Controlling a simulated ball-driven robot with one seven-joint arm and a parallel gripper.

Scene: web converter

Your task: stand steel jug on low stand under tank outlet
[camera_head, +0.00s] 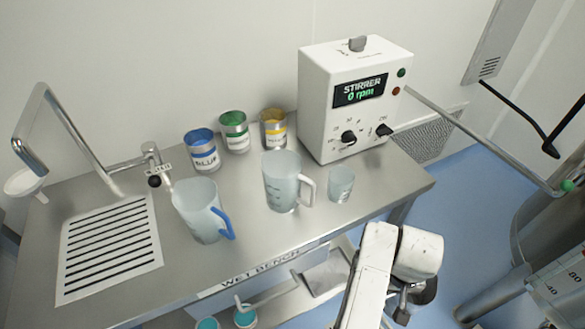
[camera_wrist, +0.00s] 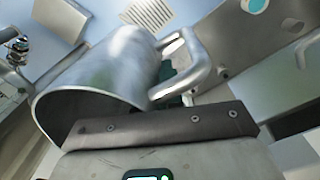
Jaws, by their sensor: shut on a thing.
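The steel jug (camera_wrist: 95,85) fills the left and middle of the wrist view, tilted in the picture, its wide round mouth toward the lower left. Its bar handle (camera_wrist: 205,65) is on the right side. My gripper (camera_wrist: 175,95) is shut on the jug at its handle; the exact finger contact is partly hidden. In the head view my arm hides the gripper and most of the jug. A steel tank (camera_head: 535,225) stands at the right edge of the head view. I cannot make out its outlet or the low stand.
The wet bench (camera_head: 300,240) holds a blue-handled jug (camera_head: 197,210), a clear jug (camera_head: 280,185), a small beaker (camera_head: 341,184), paint cans (camera_head: 235,133) and a stirrer box (camera_head: 345,100). A green-tipped rod (camera_head: 480,140) reaches toward the tank. Blue floor (camera_head: 440,230) is clear between bench and tank.

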